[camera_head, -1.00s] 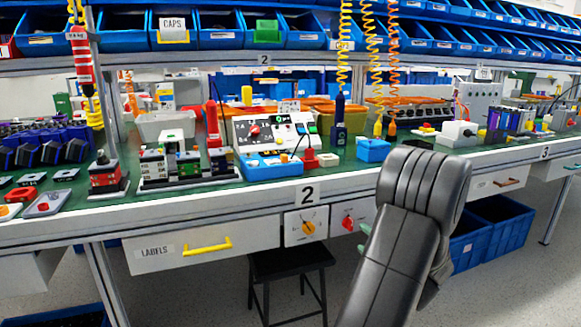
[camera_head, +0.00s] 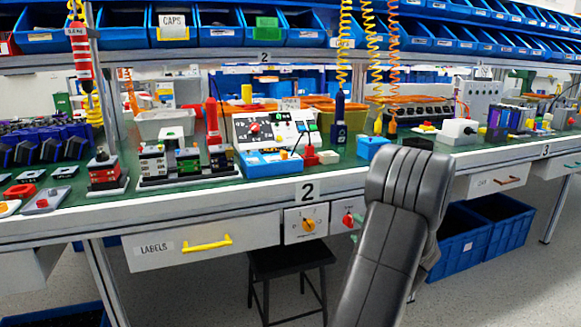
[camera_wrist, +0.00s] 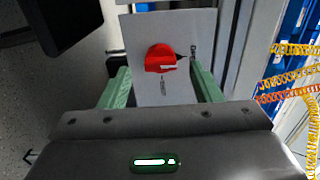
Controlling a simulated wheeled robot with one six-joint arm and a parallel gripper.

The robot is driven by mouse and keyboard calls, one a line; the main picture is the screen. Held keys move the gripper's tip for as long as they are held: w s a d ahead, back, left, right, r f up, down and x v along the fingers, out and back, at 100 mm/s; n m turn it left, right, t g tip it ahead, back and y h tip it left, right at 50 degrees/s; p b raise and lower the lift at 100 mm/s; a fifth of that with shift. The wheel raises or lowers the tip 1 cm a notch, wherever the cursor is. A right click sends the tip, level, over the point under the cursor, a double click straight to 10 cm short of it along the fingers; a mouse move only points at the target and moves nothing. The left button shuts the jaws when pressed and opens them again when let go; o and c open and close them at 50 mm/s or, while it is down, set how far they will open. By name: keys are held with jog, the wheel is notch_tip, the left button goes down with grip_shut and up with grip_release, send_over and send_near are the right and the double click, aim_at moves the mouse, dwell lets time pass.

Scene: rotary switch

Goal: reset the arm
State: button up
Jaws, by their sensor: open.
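The rotary switch with a red knob (camera_head: 347,219) is on a pale panel under the front edge of the bench, right of a yellow-knob switch. In the wrist view the red knob (camera_wrist: 160,58) sits on its white plate (camera_wrist: 150,90), turned with its pointer toward the right. My gripper (camera_wrist: 163,82) is open. Its green fingers stand apart on either side of the plate, with nothing held between them. The knob appears beyond the fingers; I cannot tell the exact gap. In the head view my dark arm hides most of the gripper.
The yellow-knob switch (camera_head: 308,225) and a drawer with a yellow handle (camera_head: 207,245) are to the left. A black stool (camera_head: 288,262) stands below. Blue crates (camera_head: 500,222) are on the floor at right. The bench top is crowded with devices.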

jog(key=shift+x, duration=1.1)
jog(key=shift+w+a, duration=0.1)
jog(key=shift+w, duration=0.15)
jog(key=m, duration=0.3)
jog(key=shift+s+r+m, duration=0.1)
jog(key=shift+r+m, duration=0.05)
jog(key=shift+m, duration=0.15)
jog(key=m+p, duration=0.1)
jog(key=m, duration=0.1)
jog(key=shift+r+m+p, duration=0.2)
jog(key=shift+m+p, duration=0.1)
jog(key=shift+p, duration=0.1)
jog(key=m+p, duration=0.2)
jog(key=p, duration=0.1)
jog(key=shift+m, duration=0.4)
jog(key=m+p, duration=0.4)
jog(key=p, duration=0.3)
jog(key=shift+r+m+p, duration=0.1)
jog(key=shift+m+p, duration=0.2)
jog(key=shift+p, duration=0.1)
jog(key=m+p, duration=0.2)
jog(key=p, duration=0.2)
jog(key=shift+m, duration=0.4)
jog(key=shift+f+m+p, duration=0.2)
jog(key=shift+m+p, duration=0.7)
jog(key=shift+p, duration=0.2)
